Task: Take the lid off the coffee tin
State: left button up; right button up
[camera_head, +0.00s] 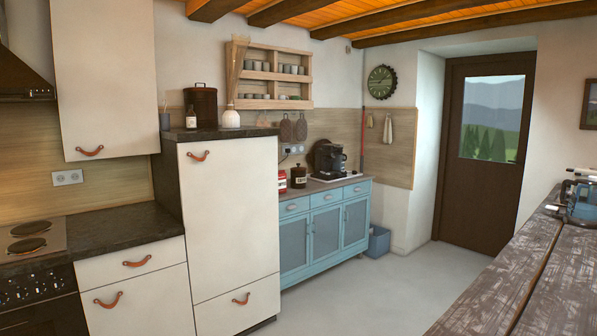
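Two small tins stand on the blue sideboard's top at its left end: a red one (282,182) with a pale label and a dark brown one (299,176) with a pale label and a knobbed lid. The labels are too small to read, so I cannot tell which is the coffee tin. The dark tin's lid looks to be on. The red tin is partly hidden by the tall white cabinet (230,215). Neither of my grippers is in view.
A black coffee machine (329,158) stands right of the tins on the blue sideboard (325,226). A large dark canister (201,107) stands on the tall cabinet. A wooden table (540,280) fills the lower right. The grey floor (390,290) between is clear.

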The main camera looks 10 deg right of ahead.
aim_at(298, 167)
jog(key=i+j, duration=0.15)
jog(key=i, duration=1.55)
jog(key=i+l+z, duration=0.2)
jog(key=i+z, duration=0.55)
jog(key=i, duration=0.25)
jog(key=i+z, duration=0.4)
jog(key=i, duration=0.15)
jog(key=i+j+z, duration=0.4)
jog(key=i+u, duration=0.15)
jog(key=i, duration=0.3)
jog(key=i+l+u, duration=0.1)
jog(key=i, duration=0.3)
jog(key=i+l+u, duration=0.15)
jog(key=i, duration=0.3)
jog(key=i+l+u, duration=0.15)
jog(key=i, duration=0.3)
jog(key=l, duration=0.1)
